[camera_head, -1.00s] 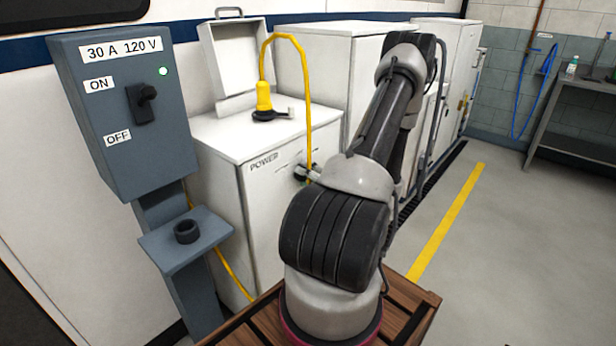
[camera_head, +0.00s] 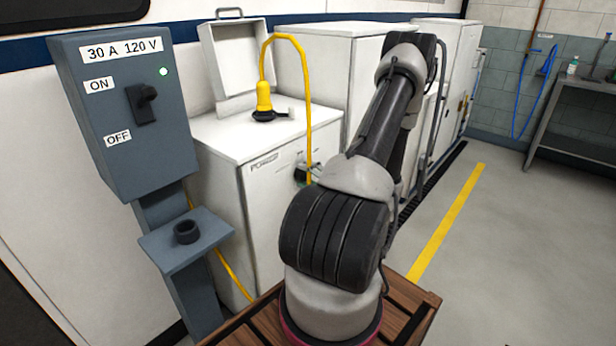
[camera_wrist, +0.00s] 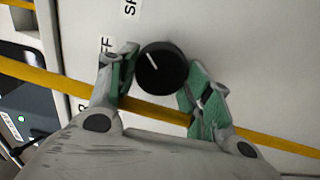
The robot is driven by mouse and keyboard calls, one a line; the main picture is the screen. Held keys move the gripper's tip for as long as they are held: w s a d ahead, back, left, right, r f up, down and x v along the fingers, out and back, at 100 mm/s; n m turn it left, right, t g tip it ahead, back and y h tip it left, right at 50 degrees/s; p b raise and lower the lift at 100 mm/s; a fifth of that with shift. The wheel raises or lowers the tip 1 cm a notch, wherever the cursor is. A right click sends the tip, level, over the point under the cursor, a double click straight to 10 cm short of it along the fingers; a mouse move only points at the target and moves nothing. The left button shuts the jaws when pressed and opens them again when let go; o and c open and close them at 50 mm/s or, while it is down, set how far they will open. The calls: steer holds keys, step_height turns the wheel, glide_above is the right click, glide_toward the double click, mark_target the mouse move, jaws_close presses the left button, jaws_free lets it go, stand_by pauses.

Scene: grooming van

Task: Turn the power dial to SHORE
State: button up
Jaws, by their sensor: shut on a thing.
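The power dial (camera_wrist: 162,68) is a round black knob on the white cabinet front (camera_wrist: 235,45), in the wrist view. Its white pointer line slants to the upper left, between the partly cut-off OFF label (camera_wrist: 106,46) and the cut-off label starting with S (camera_wrist: 131,8). My gripper (camera_wrist: 160,82) is shut on the dial, one green-padded finger on each side.
A yellow cord (camera_head: 307,90) hangs down the cabinet front by my gripper and crosses the wrist view behind the fingers (camera_wrist: 155,110). A grey breaker box (camera_head: 120,110) stands at the left, its switch (camera_head: 143,103) toward ON. Open floor (camera_head: 480,250) lies right.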

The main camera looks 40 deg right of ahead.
steer(key=o, duration=1)
steer(key=shift+o, duration=0.2)
steer(key=s, duration=1.2)
steer(key=shift+d, duration=0.45)
